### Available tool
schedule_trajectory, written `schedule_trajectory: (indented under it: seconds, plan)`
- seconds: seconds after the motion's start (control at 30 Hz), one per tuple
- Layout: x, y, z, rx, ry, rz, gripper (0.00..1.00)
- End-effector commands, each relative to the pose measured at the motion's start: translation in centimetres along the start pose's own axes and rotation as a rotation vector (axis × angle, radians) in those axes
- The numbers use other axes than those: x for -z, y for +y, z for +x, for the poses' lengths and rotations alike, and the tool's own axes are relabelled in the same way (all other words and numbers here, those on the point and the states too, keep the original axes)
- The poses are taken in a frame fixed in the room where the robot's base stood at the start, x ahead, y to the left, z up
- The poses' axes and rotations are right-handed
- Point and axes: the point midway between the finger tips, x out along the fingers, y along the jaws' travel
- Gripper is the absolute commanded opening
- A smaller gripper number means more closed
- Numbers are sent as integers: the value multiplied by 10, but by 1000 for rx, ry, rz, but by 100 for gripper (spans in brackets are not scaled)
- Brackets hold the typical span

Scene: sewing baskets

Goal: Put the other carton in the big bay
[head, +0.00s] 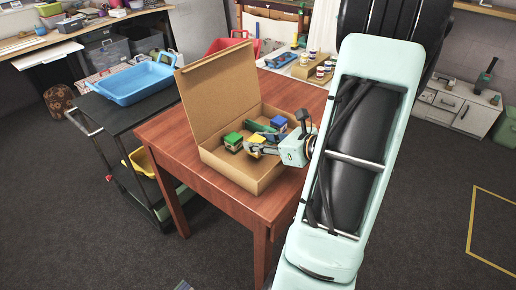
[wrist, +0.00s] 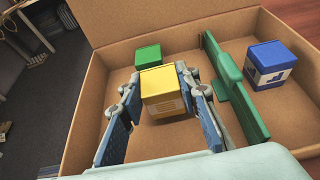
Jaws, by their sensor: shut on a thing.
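A yellow carton (wrist: 165,82) with a pale label is between the blue-padded fingers of my gripper (wrist: 160,92), which is shut on it. They are inside the cardboard box (wrist: 80,150), left of the green divider (wrist: 236,90) in the wrist view, in the wider bay. I cannot tell whether the carton touches the box floor. A green carton (wrist: 148,56) stands in the same bay, near the back wall. A blue carton (wrist: 268,64) stands in the narrower bay right of the divider. In the head view my gripper (head: 262,149) partly hides the yellow carton (head: 257,139).
The box's lid (head: 218,90) stands open at the back left. The box rests on a reddish wooden table (head: 180,150). A dark cart with a blue tray (head: 135,83) stands to the left. Paint jars (head: 322,72) stand behind the box.

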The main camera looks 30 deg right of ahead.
Motion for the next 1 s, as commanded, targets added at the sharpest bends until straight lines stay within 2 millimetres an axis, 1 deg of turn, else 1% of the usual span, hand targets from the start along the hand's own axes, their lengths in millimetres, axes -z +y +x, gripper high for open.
schedule_trajectory:
  seconds: [0.03,0.1,0.33,0.47,0.5,0.63,0.9,1.0]
  plan:
    - [12,0,4,0,0,5,6]
    - [17,0,6,1,-1,3,6]
    - [16,0,6,2,-1,1,6]
    - [20,0,8,1,-1,1,6]
    - [19,0,7,1,-1,1,32]
    - [18,0,7,1,-1,1,46]
    - [18,0,7,1,-1,1,47]
    - [15,0,5,1,-1,1,47]
